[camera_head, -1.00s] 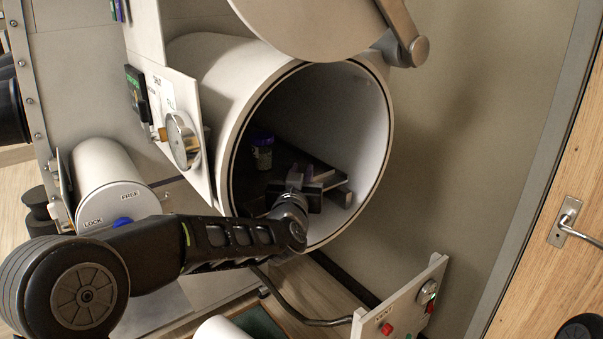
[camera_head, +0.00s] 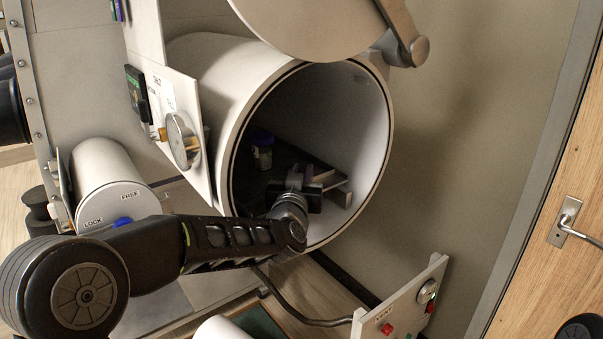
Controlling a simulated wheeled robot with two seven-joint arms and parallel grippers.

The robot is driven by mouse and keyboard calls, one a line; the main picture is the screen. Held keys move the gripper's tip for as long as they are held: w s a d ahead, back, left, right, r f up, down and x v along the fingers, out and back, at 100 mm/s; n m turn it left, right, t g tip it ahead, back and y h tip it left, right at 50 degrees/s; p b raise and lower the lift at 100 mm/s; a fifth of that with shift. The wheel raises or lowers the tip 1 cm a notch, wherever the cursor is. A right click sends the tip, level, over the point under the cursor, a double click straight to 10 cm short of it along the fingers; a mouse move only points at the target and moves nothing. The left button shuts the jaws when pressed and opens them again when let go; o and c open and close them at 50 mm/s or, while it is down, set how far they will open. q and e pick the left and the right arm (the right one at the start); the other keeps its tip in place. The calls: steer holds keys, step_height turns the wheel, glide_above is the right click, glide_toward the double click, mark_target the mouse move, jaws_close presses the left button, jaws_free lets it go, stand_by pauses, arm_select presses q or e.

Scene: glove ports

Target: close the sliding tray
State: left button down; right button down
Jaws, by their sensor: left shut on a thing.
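The dark sliding tray (camera_head: 287,158) lies inside the open round white chamber (camera_head: 228,130). A small jar with a dark lid (camera_head: 262,153) stands on its left part. My left gripper (camera_head: 312,180) reaches in through the chamber mouth and is shut at the tray's near end, apparently on its front part or handle. The gripper hides much of that end, so the exact grip is unclear. A light-coloured edge piece (camera_head: 342,193) shows just right of the fingers. My right gripper is not in view.
The round door (camera_head: 310,25) hangs open above the chamber on a hinge arm (camera_head: 402,35). A gauge plate (camera_head: 182,135) is left of the mouth. A white LOCK/FREE cylinder (camera_head: 112,185) is lower left. A button panel (camera_head: 400,305) stands below right.

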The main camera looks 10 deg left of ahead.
arm_select(q)
steer(key=shift+s+d+f, duration=0.1)
steer(key=shift+s+d, duration=0.2)
steer(key=shift+d, duration=0.2)
steer(key=shift+s+d, duration=0.2)
steer(key=shift+s, duration=0.15)
steer(key=c, duration=1.5)
jaws_free()
steer(key=shift+w+a, duration=0.1)
steer(key=shift+w, duration=0.05)
steer(key=shift+o, duration=1.2)
